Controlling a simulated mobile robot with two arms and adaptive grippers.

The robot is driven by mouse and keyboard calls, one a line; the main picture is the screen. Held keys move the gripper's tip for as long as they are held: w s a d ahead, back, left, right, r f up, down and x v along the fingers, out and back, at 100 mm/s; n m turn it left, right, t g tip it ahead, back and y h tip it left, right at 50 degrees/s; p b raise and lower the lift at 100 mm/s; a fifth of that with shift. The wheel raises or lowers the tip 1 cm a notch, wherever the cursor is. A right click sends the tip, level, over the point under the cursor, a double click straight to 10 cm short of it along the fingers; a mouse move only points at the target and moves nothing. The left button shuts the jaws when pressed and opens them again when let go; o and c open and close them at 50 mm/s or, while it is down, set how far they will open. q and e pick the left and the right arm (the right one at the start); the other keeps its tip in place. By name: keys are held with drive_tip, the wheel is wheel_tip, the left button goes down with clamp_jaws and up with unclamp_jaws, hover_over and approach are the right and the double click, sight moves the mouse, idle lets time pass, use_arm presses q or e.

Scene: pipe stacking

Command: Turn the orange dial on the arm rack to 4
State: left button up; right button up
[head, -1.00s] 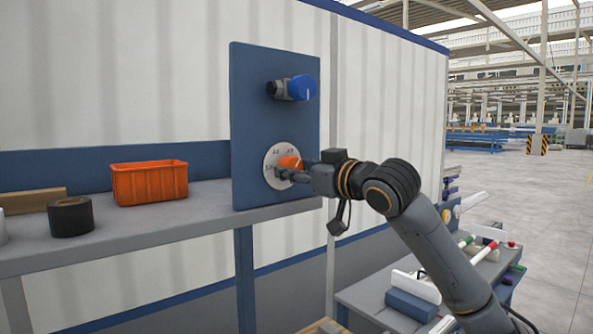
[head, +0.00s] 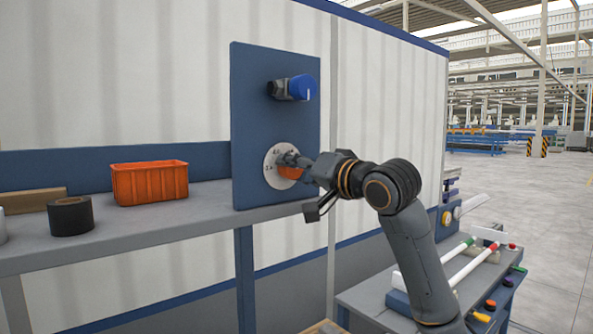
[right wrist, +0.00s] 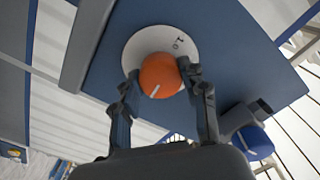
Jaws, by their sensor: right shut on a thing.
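The orange dial (head: 289,173) sits on a round white scale plate (head: 269,168) on the blue upright panel. My right gripper (head: 288,162) is at the dial and covers its upper part in the head view. In the right wrist view the dial (right wrist: 160,74) lies between the two fingers of my right gripper (right wrist: 162,78), which is shut on it. A white pointer line shows on the dial's lower edge there. Only a few scale marks show, and I cannot read which number the pointer faces. My left gripper is not in view.
A blue knob (head: 303,88) on a dark mount sticks out above the dial. An orange bin (head: 150,184) and a black tape roll (head: 71,216) stand on the grey shelf (head: 150,233) at left. A lower bench with white tubes (head: 462,266) stands at right.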

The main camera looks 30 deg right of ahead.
drive_tip(key=shift+m, duration=0.6)
drive_tip(key=o, duration=1.1)
drive_tip(key=shift+o, duration=0.2)
drive_tip(key=s, duration=1.2)
drive_tip(key=shift+d, duration=0.45)
drive_tip(key=shift+w+f, duration=0.1)
